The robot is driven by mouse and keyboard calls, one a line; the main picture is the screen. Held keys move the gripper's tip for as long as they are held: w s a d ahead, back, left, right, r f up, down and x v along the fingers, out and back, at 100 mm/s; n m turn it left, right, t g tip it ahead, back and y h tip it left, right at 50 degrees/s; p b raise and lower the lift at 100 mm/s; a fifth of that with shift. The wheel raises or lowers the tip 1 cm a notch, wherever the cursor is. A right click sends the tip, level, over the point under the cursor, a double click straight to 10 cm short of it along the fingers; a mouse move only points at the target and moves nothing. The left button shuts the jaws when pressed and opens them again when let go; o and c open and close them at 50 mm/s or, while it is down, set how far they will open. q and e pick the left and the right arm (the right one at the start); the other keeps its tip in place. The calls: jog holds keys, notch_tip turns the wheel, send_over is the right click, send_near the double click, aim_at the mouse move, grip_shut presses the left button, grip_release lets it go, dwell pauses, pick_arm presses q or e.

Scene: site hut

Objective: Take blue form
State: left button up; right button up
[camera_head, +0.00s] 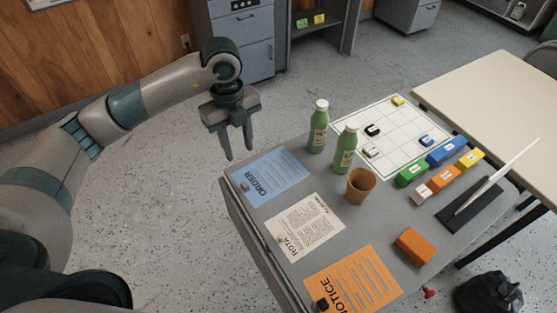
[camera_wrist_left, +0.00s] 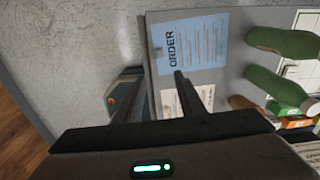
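The blue form (camera_head: 270,176), headed ORDER, lies flat at the left corner of the grey table. A small knob-like object (camera_head: 245,187) sits on its left edge. In the left wrist view the blue form (camera_wrist_left: 200,40) shows past the fingers, with the small object (camera_wrist_left: 158,51) on its edge. My left gripper (camera_head: 238,156) hangs above and to the left of the form, fingers pointing down. Its two fingers are apart with nothing between them, and it does not touch the form. My right gripper is not in view.
A white form (camera_head: 304,228) and an orange form (camera_head: 354,283) lie nearer. Two green bottles (camera_head: 318,127) (camera_head: 345,149) and a brown cup (camera_head: 361,186) stand right of the forms. Coloured blocks (camera_head: 412,172), a gridded board (camera_head: 407,117) and an orange block (camera_head: 415,246) lie farther right.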

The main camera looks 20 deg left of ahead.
pick_arm(q)
jog(key=shift+a+r, duration=0.4)
jog(key=shift+r, duration=0.05)
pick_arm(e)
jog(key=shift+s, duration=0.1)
